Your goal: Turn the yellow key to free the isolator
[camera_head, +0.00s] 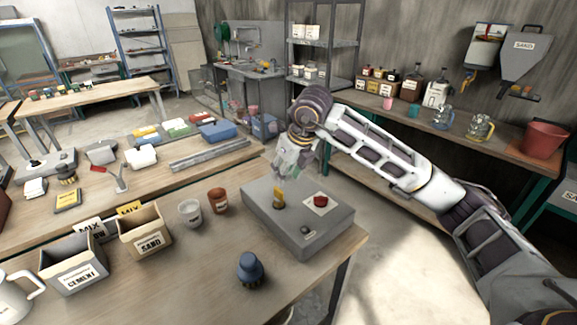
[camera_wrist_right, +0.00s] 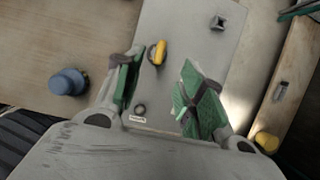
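The yellow key (camera_head: 278,198) stands on the top of a grey box (camera_head: 262,218) at the front of the table. My right gripper (camera_head: 281,176) is just above and behind the key in the head view. In the right wrist view the gripper (camera_wrist_right: 162,78) is open, with green-padded fingers spread apart. The key (camera_wrist_right: 157,53) shows in the gap, nearer the left finger, with no clear contact. A red button (camera_head: 320,202) on a pale plate sits right of the key; it is not visible in the wrist view. My left gripper is not in view.
A small round fitting (camera_head: 307,231) is near the box's front edge. A blue-topped object (camera_head: 250,268) stands left of the box. A clear cup (camera_head: 190,213), a brown cup (camera_head: 218,200) and a sand box (camera_head: 146,232) stand further left. A shelf with jugs is behind.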

